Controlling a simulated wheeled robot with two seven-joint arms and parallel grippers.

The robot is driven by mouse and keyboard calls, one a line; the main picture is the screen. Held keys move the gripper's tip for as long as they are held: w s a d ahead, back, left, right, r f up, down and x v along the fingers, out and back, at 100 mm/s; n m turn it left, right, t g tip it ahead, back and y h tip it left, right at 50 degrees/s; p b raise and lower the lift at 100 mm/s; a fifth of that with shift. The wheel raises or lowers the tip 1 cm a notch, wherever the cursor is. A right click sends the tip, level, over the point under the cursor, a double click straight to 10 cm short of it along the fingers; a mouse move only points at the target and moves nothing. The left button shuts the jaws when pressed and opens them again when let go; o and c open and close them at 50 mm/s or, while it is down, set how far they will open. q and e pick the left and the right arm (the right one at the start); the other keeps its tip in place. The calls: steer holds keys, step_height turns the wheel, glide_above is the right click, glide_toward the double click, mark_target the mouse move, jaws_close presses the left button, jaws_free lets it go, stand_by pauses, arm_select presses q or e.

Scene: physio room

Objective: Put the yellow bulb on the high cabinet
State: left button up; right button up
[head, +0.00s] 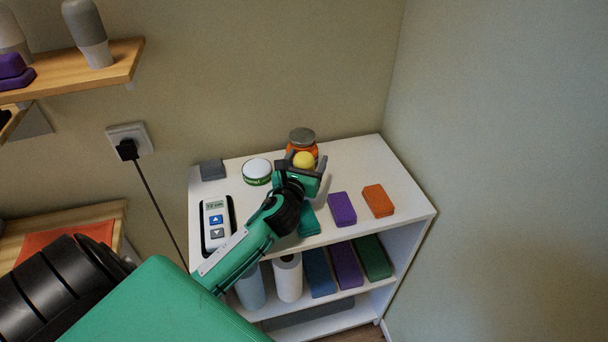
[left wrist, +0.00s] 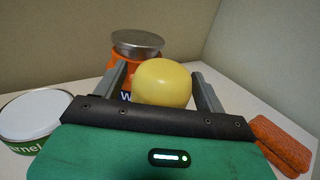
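The yellow bulb (head: 304,159) is at the back of the white cabinet's top (head: 355,160), in front of an orange jar. My left gripper (head: 303,168) reaches over the top from the front left, with one finger on each side of the bulb. In the left wrist view the bulb (left wrist: 163,82) lies between the spread fingers (left wrist: 163,88), with a narrow gap on either side. The gripper looks open. Its palm hides the bulb's lower part, so its contact with the top cannot be seen. My right gripper is not in view.
The orange jar with a grey lid (head: 302,139) stands right behind the bulb. A white-lidded tin (head: 257,171) is to its left. A purple block (head: 342,209), an orange block (head: 378,201) and a device with a display (head: 216,222) lie nearer the front. The right back of the top is clear.

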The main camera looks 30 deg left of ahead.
arm_select(q)
steer(key=c, duration=1.2)
steer(key=shift+r, duration=0.1)
